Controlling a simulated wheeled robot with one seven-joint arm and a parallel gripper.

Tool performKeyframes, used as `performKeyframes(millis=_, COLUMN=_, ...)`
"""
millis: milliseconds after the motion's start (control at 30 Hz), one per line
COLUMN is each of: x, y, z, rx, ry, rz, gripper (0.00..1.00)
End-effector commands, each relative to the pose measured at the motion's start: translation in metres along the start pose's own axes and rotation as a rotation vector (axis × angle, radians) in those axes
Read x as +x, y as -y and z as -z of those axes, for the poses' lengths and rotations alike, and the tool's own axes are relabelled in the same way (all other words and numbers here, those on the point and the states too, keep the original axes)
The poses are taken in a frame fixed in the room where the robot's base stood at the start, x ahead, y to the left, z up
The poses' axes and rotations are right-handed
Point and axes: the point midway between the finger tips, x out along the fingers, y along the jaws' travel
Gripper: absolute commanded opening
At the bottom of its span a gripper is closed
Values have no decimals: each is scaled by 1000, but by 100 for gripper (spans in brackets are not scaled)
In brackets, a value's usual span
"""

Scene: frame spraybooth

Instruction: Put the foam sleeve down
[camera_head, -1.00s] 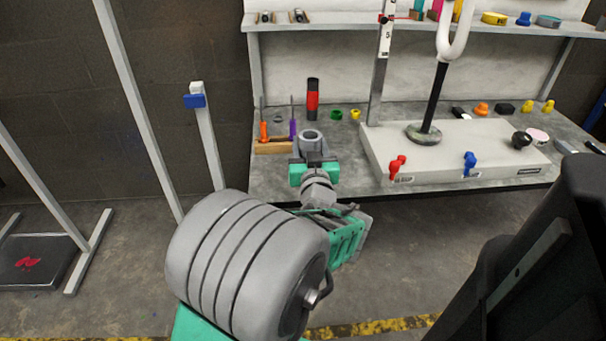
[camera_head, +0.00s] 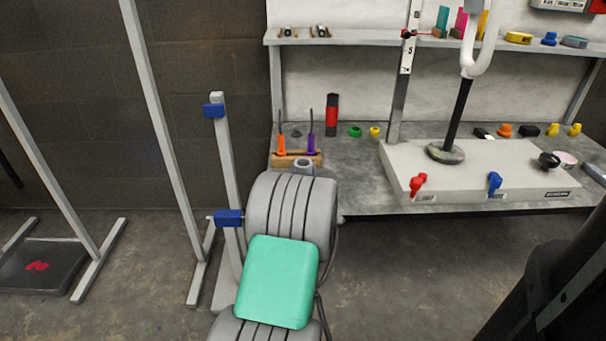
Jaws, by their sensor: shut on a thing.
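The grey foam sleeve (camera_head: 303,166) shows only as a small ring-like top just above my arm's grey ribbed link, near the bench's front left edge. Its lower part is hidden behind my arm. My gripper is also hidden behind that link, so its fingers and their hold on the sleeve do not show. I cannot tell whether the sleeve touches the bench.
A wooden holder (camera_head: 294,160) with orange and purple screwdrivers stands beside the sleeve on the bench (camera_head: 350,180). A red and black cylinder (camera_head: 332,115) and green and yellow rings stand behind. A white base (camera_head: 450,170) with a pole is to the right.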

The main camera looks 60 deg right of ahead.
Motion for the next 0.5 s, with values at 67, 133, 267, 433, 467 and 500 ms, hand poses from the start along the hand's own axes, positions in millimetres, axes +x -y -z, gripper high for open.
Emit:
performKeyframes(millis=67, x=0, y=0, z=2, rx=0, ry=0, rz=0, gripper=3)
performKeyframes(millis=133, x=0, y=0, z=1, rx=0, ry=0, rz=0, gripper=3)
performKeyframes(millis=267, x=0, y=0, z=-2, rx=-1, ry=0, rz=0, gripper=49)
performKeyframes(millis=433, x=0, y=0, z=-1, rx=-1, ry=1, rz=0, gripper=63)
performKeyframes(millis=467, x=0, y=0, z=-1, rx=-1, ry=0, rz=0, gripper=65)
performKeyframes(millis=500, x=0, y=0, z=-1, rx=0, ry=1, rz=0, gripper=69)
